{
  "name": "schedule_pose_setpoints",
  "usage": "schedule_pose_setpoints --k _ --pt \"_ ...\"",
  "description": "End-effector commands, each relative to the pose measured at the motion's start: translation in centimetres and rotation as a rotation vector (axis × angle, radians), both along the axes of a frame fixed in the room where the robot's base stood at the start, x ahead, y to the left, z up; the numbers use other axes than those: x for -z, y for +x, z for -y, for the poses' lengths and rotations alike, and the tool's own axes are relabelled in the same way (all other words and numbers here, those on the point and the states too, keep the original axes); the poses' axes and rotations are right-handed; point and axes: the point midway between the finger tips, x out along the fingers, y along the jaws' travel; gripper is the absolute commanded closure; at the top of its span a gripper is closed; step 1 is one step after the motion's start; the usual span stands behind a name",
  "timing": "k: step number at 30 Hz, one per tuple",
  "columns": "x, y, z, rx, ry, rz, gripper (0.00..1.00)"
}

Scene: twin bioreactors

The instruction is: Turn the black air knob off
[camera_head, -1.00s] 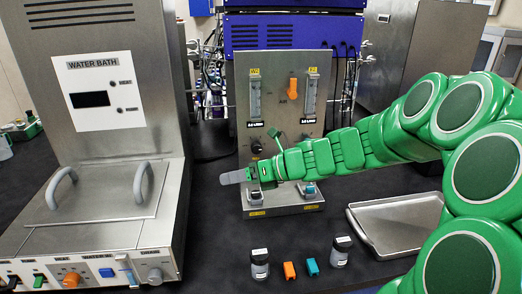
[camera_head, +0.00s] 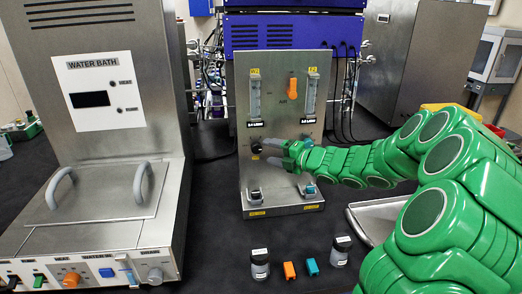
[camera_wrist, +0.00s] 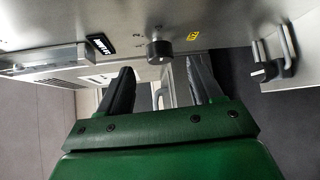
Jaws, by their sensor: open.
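A steel panel (camera_head: 274,105) stands upright in the head view, with two clear flow meters and an orange knob (camera_head: 292,88) marked AIR between them. A round black knob (camera_head: 257,148) sits below the left flow meter. My gripper (camera_head: 274,152) is open and empty just right of this knob, its fingers pointing left toward it. In the wrist view, a black knob (camera_wrist: 160,50) stands out from the panel beyond my fingertips (camera_wrist: 162,82), roughly between the two fingers and apart from them. The knob's pointer direction is too small to tell.
Two small clamp-like fittings, one at the left (camera_head: 255,194), sit on the panel's foot. The water bath (camera_head: 95,195) stands left. A metal tray (camera_head: 372,222) is partly hidden by my arm.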

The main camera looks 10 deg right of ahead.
Motion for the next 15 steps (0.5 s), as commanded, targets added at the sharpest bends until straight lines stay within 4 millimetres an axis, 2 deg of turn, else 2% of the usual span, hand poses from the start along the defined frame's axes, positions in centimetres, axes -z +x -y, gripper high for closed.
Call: schedule_pose_setpoints --k 9,15 --pt "0.5 2.7 -2.8 -0.003 -0.004 0.001 0.35" --pt "0.7 3.5 -3.4 -0.002 -0.003 0.003 0.35"
